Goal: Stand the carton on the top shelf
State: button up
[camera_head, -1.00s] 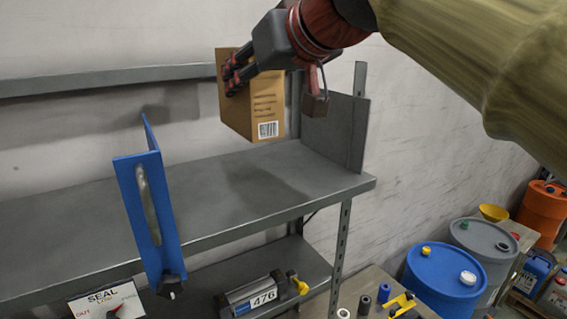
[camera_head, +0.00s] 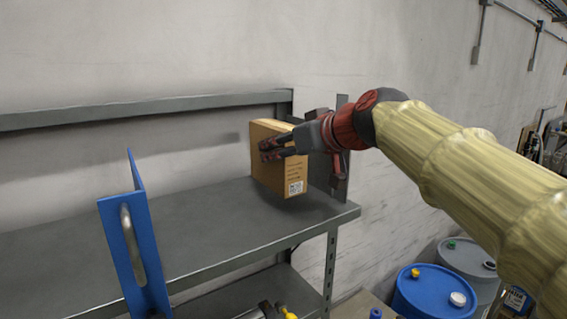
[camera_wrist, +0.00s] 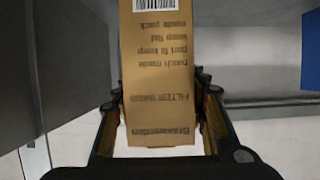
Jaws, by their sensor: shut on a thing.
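The brown carton (camera_head: 283,171), with printed text and a barcode, is upright over the right end of the grey top shelf (camera_head: 200,225). My gripper (camera_head: 277,148) is shut on it, coming from the right, with the fingers on its upper part. In the wrist view the carton (camera_wrist: 157,75) sits between the two finger pads (camera_wrist: 160,105), its lettering upside down. The carton's base is close to the shelf surface; I cannot tell whether it touches.
A grey end plate (camera_head: 341,165) stands at the shelf's right end, behind my gripper. A blue upright bracket (camera_head: 135,245) stands at the shelf's left front. The shelf between them is clear. Blue (camera_head: 432,293) and grey (camera_head: 468,262) drums stand at lower right.

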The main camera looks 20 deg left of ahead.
jog(key=shift+w+d+f, duration=0.1)
jog(key=shift+w+f, duration=0.05)
jog(key=shift+f, duration=1.55)
jog(key=shift+w+f, duration=0.1)
jog(key=shift+f, duration=0.1)
jog(key=o, duration=1.5)
jog(key=shift+r+p, duration=0.2)
jog(key=shift+p, duration=0.15)
jog(key=b+v, duration=0.3)
jog(key=v, duration=0.9)
